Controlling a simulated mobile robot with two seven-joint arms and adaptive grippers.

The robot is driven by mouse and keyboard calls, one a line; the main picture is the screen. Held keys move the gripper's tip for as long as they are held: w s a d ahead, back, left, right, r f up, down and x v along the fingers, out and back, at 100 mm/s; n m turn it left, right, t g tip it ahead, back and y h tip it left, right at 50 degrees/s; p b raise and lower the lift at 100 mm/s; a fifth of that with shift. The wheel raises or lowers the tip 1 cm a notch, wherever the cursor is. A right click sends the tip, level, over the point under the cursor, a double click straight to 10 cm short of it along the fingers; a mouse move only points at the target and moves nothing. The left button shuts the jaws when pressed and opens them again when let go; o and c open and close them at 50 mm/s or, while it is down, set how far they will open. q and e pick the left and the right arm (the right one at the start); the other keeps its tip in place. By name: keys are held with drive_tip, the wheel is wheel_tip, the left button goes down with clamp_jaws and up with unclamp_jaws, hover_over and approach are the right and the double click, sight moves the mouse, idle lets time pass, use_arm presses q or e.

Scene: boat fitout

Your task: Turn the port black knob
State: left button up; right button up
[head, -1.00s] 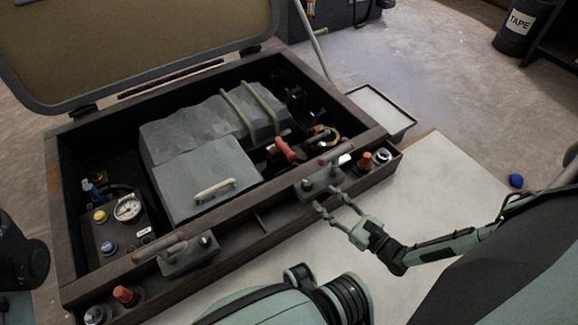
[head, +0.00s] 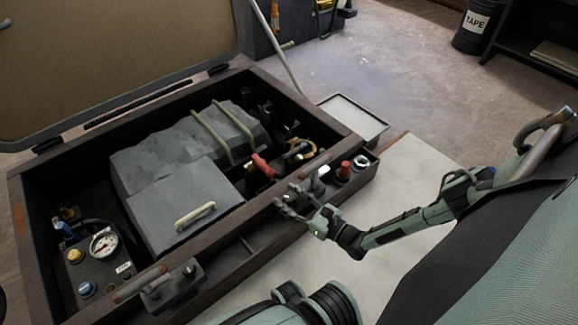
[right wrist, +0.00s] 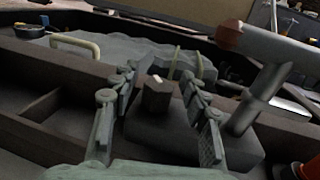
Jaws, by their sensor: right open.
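A dark knob with a pale mark on its top (right wrist: 156,94) stands on a grey block on the engine box's front ledge. In the right wrist view it is between the two fingers of my right gripper (right wrist: 155,108), which is open around it; I cannot tell whether they touch. In the head view my right gripper (head: 282,203) is at this right-hand control block and largely hides the knob. A second, similar knob (head: 190,270) is on the left-hand control block, away from the gripper. I cannot tell which is port by a label. My left gripper is not in view.
A lever with a reddish-tipped grip (right wrist: 250,80) rises right beside the knob. A red button (head: 343,170) and a round fitting (head: 362,162) sit right of it. The open box holds a grey engine cover (head: 185,195) and a gauge (head: 104,245). A pale board (head: 410,180) lies right.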

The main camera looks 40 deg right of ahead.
clamp_jaws()
drive_tip(key=shift+a+m+h, duration=0.2)
drive_tip(key=shift+m+h, duration=0.2)
drive_tip(key=m+h, duration=0.1)
drive_tip(key=h, duration=0.2)
drive_tip(key=shift+s+m+t, duration=0.1)
drive_tip(key=shift+m+t, duration=0.2)
drive_tip(key=shift+m, duration=0.1)
drive_tip(key=shift+m+h, duration=1)
drive_tip(key=shift+h, duration=0.7)
drive_tip(key=shift+d, duration=0.1)
unclamp_jaws()
